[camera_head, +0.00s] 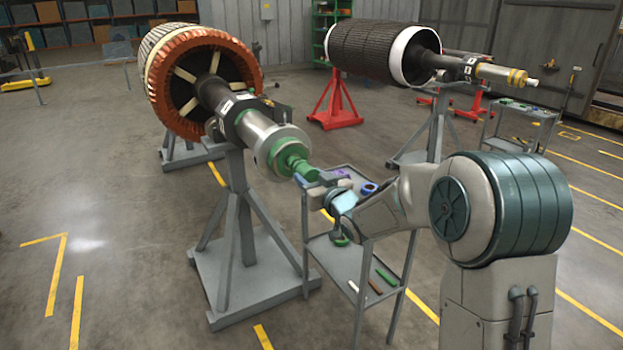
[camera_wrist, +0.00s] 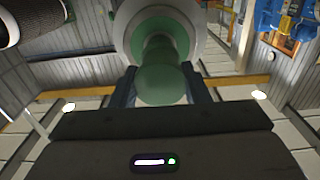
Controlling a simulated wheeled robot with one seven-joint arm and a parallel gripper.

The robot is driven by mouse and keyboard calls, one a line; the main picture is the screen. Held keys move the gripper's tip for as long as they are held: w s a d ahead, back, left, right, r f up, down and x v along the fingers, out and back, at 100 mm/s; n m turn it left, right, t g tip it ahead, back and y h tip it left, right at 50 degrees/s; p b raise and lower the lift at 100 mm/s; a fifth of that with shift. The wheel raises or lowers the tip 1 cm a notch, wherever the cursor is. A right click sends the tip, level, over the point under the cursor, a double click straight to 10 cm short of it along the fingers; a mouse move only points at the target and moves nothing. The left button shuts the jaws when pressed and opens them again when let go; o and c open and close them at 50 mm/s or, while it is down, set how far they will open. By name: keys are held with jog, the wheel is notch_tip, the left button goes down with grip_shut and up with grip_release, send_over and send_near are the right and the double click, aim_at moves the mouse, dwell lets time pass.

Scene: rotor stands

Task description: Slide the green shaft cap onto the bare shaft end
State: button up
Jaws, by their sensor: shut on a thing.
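The green shaft cap (camera_head: 291,160) is at the end of the silver shaft (camera_head: 257,135) of the nearer rotor. In the wrist view the cap (camera_wrist: 163,67) lies between my two fingers, its wide round part up against the pale ring of the shaft end (camera_wrist: 198,22). The cap looks in line with the shaft. I cannot tell how far it sits over the shaft, as the cap hides the end. My gripper (camera_head: 314,178) is shut on the narrow outer part of the cap; its fingers also show in the wrist view (camera_wrist: 162,88).
The nearer rotor (camera_head: 187,65) rests on a grey stand (camera_head: 236,200). A grey cart (camera_head: 330,255) with tools stands below my gripper. A second rotor (camera_head: 372,50) on red and grey stands is behind, with another cart (camera_head: 519,120) at right. Floor at the left is clear.

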jog(key=shift+w, duration=0.1)
jog(key=shift+w+a, duration=0.4)
jog(key=shift+w, duration=0.1)
dwell(0.7)
jog(key=o, duration=1.4)
jog(key=shift+b, duration=0.3)
jog(key=shift+b+v, duration=0.75)
jog(key=shift+v, duration=3.7)
